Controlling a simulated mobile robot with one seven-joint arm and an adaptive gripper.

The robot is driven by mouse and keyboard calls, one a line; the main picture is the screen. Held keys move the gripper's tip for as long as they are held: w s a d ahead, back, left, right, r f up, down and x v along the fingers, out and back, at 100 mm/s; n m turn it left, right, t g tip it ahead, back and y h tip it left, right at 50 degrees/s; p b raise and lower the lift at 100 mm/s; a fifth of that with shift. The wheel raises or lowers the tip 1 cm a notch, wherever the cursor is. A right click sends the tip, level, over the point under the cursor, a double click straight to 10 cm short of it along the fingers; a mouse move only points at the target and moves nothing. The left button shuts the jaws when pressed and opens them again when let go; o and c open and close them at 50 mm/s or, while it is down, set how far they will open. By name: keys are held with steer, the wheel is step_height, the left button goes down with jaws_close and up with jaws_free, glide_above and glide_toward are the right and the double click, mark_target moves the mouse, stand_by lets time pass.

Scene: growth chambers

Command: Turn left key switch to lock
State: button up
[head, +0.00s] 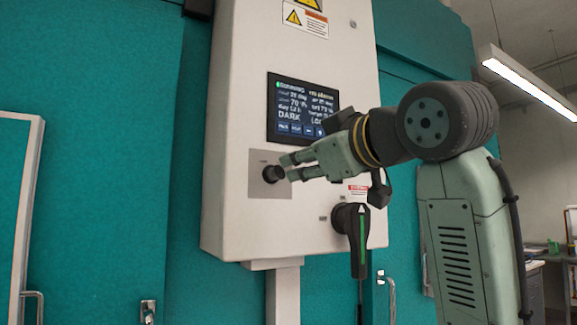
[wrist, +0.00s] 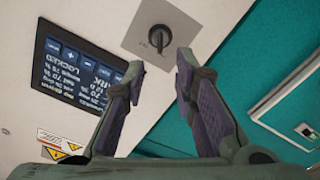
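The key switch (head: 273,173) is a black round knob on a grey square plate (head: 264,190), left of and below the panel's screen. It also shows in the wrist view (wrist: 159,38), at the top, with a dark key-like bar across its face. My gripper (head: 287,168) points left at the switch, its fingertips close to the knob. In the wrist view my gripper (wrist: 161,63) is open and empty, and the switch lies just beyond the gap between the fingertips. I cannot tell whether a fingertip touches it.
The white control box (head: 232,130) carries a lit screen (head: 302,108); upside-down text in the wrist view reads "LOCKED". A black rotary handle with a green stripe (head: 352,225) sits below my wrist. Teal chamber doors (head: 95,170) with metal handles stand at the left.

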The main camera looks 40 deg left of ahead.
steer(key=shift+v, duration=1.65)
steer(key=shift+a, duration=0.1)
